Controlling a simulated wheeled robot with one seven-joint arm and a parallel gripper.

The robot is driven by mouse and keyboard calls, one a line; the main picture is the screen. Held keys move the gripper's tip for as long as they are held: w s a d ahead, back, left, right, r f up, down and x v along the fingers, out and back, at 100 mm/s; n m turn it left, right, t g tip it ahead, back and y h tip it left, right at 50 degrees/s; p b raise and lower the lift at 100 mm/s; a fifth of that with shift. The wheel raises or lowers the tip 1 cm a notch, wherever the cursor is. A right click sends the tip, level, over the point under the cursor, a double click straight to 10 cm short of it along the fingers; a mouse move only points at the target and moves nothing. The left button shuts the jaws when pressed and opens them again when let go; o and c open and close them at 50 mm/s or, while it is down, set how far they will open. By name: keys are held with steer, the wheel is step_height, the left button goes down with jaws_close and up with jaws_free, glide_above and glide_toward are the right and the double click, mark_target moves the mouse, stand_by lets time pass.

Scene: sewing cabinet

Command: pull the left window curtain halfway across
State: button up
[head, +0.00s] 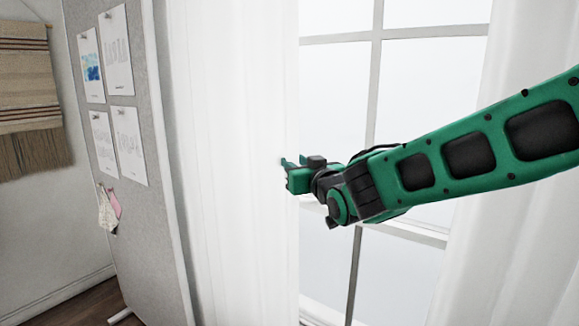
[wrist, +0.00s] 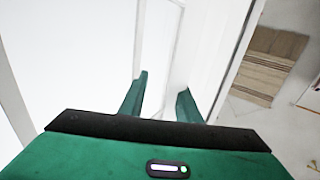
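The left window curtain (head: 228,130) is white and hangs in folds at the left side of the window in the head view. Its right edge runs down near the window frame. My gripper (head: 287,170) is at that edge at mid height, with its fingertips overlapping the curtain in the picture. In the wrist view my gripper (wrist: 163,88) shows two green fingers apart, with a clear gap. Pale curtain cloth (wrist: 208,50) shows ahead, beyond the right finger. I cannot tell whether any cloth lies between the fingers or touches them.
The window (head: 335,85) has grey bars and lies behind my arm. The right curtain (head: 520,220) hangs at the right. A grey pinboard (head: 152,150) with papers stands close to the left curtain. A woven hanging (head: 25,75) is on the far left wall.

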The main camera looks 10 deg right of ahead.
steer(key=shift+s+a, duration=0.1)
steer(key=shift+a, duration=0.05)
steer(key=v, duration=1)
steer(key=shift+s+d, duration=0.2)
steer(key=shift+s, duration=0.05)
steer(key=shift+f, duration=0.1)
